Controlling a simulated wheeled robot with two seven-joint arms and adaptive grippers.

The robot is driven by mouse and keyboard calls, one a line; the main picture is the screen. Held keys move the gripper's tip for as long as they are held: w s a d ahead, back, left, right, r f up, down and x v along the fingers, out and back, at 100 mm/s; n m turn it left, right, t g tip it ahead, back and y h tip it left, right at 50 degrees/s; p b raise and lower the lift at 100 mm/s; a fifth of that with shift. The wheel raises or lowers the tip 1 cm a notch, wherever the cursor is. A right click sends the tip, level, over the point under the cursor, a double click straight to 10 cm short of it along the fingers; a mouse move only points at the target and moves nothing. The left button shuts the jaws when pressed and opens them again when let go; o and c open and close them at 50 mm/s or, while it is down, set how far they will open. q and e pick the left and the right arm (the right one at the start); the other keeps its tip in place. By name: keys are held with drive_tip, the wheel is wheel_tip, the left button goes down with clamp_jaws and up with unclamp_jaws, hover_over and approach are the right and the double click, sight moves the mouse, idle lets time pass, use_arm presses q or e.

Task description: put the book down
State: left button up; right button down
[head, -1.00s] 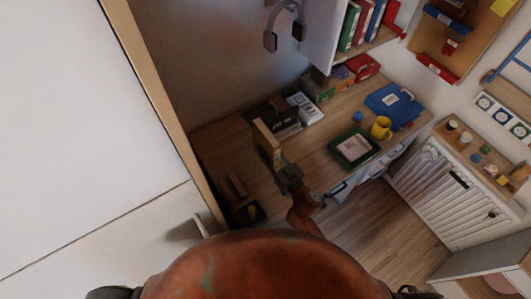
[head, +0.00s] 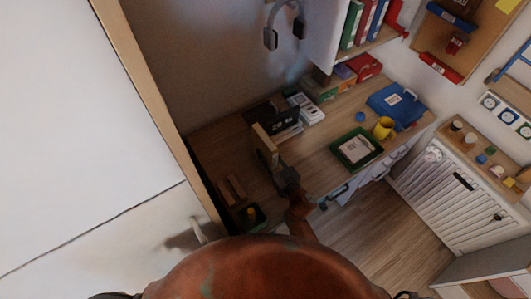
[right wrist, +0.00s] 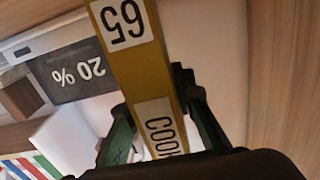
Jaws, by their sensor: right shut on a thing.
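A book (head: 264,145) with a yellow-tan spine is held upright above the left part of the wooden desk. In the right wrist view its spine (right wrist: 137,67) shows the labels "65" and "COOK", upside down. My right gripper (head: 284,178) is shut on the lower end of the book. In the right wrist view the green fingers of the right gripper (right wrist: 163,128) lie on both sides of the spine. I cannot tell whether the book touches the desk. My left gripper is not in view.
A dark "20 %" sign (head: 286,119) stands behind the book. A green tray (head: 374,153), a yellow mug (head: 384,128) and a blue folder (head: 416,112) are to the right on the desk. Bare desk (head: 312,150) lies between book and tray. A white panel (head: 70,120) fills the left.

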drive_tip(key=c, duration=2.1)
unclamp_jaws()
drive_tip(key=shift+f, duration=0.15)
drive_tip(key=o, duration=0.4)
drive_tip(key=shift+o, duration=0.2)
